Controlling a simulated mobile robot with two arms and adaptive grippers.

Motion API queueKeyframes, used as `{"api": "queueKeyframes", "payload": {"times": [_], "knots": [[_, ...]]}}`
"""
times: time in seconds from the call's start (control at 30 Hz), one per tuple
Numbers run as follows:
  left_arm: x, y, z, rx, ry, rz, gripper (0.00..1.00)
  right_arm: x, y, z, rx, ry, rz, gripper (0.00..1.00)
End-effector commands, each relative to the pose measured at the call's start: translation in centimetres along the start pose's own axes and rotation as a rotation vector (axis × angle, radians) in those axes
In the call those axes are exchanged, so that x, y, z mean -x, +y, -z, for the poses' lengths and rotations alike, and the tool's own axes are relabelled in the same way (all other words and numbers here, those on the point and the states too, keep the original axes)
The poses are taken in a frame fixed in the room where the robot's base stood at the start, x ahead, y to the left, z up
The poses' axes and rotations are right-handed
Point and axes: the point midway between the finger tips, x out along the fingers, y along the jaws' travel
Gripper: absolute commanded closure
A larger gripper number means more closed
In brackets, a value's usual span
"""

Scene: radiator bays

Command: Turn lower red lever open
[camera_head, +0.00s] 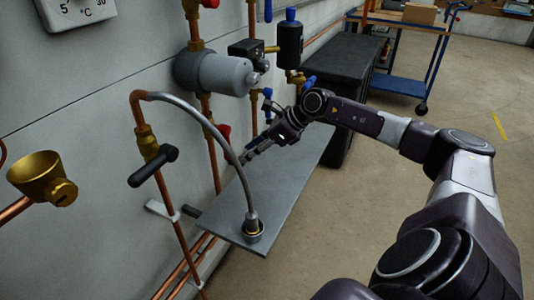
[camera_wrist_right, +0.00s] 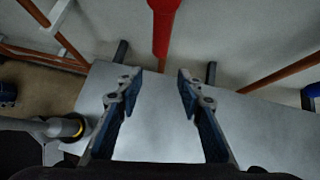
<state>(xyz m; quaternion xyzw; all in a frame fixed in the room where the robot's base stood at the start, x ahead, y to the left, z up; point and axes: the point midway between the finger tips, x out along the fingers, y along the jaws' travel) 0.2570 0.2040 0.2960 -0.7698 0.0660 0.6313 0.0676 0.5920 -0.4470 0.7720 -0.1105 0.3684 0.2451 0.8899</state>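The lower red lever (camera_head: 223,132) sits on a copper pipe at the wall, partly covered by the grey hose. In the right wrist view the red lever (camera_wrist_right: 162,28) points down from the top middle, in line with the gap between my fingers. My right gripper (camera_head: 246,156) is at the wall above the grey shelf, just right of the lever. In the wrist view my right gripper (camera_wrist_right: 160,82) is open and empty, its fingertips apart from the lever. Another red handle (camera_head: 209,3) shows at the top edge. My left gripper is not in view.
The grey shelf (camera_head: 285,185) lies under my gripper, with the curved hose (camera_head: 222,140) standing on it. A grey cylinder (camera_head: 222,73) juts from the wall above. A black-handled valve (camera_head: 153,167) and brass funnel (camera_head: 40,178) are left. A dark cabinet (camera_head: 335,65) stands behind.

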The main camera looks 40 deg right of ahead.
Motion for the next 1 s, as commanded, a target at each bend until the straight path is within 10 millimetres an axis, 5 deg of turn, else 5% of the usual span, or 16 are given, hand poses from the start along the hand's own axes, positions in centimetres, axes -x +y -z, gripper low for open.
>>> {"api": "queueKeyframes", "payload": {"times": [0.4, 1.0], "knots": [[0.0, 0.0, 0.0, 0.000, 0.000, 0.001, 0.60, 3.4, 0.1, 3.5, 0.001, 0.003, -0.001, 0.66], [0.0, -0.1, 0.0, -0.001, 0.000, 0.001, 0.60, 3.9, 0.1, 3.9, 0.000, -0.001, 0.000, 0.66]]}}
